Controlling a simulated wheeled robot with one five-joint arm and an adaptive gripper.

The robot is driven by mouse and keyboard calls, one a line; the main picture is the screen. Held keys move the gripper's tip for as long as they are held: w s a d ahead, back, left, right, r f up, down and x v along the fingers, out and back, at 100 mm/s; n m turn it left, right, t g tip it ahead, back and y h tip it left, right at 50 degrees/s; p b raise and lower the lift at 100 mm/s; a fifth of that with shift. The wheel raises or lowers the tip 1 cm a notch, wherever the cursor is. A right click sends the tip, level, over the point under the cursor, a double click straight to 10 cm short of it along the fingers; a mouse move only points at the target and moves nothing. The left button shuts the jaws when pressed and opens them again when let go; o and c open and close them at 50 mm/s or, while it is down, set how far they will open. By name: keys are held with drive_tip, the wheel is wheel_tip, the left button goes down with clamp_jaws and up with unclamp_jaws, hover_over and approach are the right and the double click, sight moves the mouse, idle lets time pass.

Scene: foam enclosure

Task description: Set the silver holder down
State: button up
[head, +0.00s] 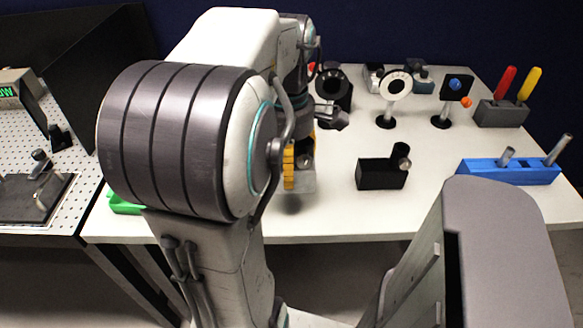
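The silver holder (304,180) is a small grey box-like piece at the middle of the white table in the head view. A ribbed yellow part (288,167) shows at its left side. A soft dark shadow lies just below it, so it looks a little above the tabletop. My gripper (306,150) points down over the holder and appears shut on it. The fingertips and their contact are mostly hidden by my arm, which covers the area to the left.
On the white table (330,218), a black block (382,173) stands right of the holder. A blue rack (508,172) and a grey tool stand (502,113) are at the right. A white ring stand (396,86) is behind. Bare tabletop lies between holder and black block.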

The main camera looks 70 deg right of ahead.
drive_tip(key=d+f, duration=0.1)
drive_tip(key=d, duration=0.1)
drive_tip(key=w+d+f, duration=0.2)
drive_tip(key=d, duration=0.1)
drive_tip(key=shift+d+f, duration=0.2)
drive_tip(key=shift+d, duration=0.1)
drive_tip(key=shift+f+b, duration=0.3)
drive_tip(key=shift+f, duration=1.7)
drive_tip(key=shift+f, duration=0.2)
drive_tip(key=o, duration=1.3)
wheel_tip(320, 180, up, 12)
drive_tip(key=p, duration=0.2)
drive_tip(key=shift+r+p, duration=0.15)
drive_tip(key=shift+p, duration=0.15)
